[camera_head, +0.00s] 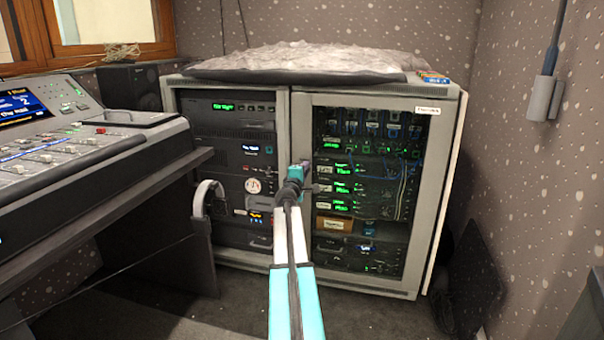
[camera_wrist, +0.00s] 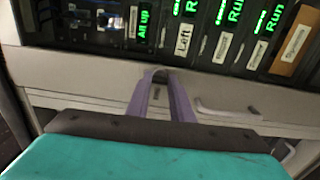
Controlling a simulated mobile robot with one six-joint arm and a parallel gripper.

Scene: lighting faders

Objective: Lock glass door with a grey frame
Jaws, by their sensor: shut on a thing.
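The glass door with a grey frame (camera_head: 301,125) is the right-hand door of the rack cabinet and looks closed. Lit equipment shows through its glass. In the wrist view its grey frame (camera_wrist: 85,68) runs across the picture. My gripper (camera_head: 304,166) is at the frame's left upright, about mid-height. In the wrist view the purple fingertips (camera_wrist: 160,74) come together at the frame, shut on a small part there that they mostly hide. A curved grey handle (camera_wrist: 228,109) is just right of the fingers in the wrist view. I cannot tell whether the lock is turned.
The left door (camera_head: 283,110) of the cabinet stands beside it and looks closed. A mixing console (camera_head: 75,150) takes up the left side. A cushion-like cover (camera_head: 300,62) lies on the cabinet. A grey box (camera_head: 543,98) hangs on the right wall. Carpet (camera_head: 355,315) is clear in front.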

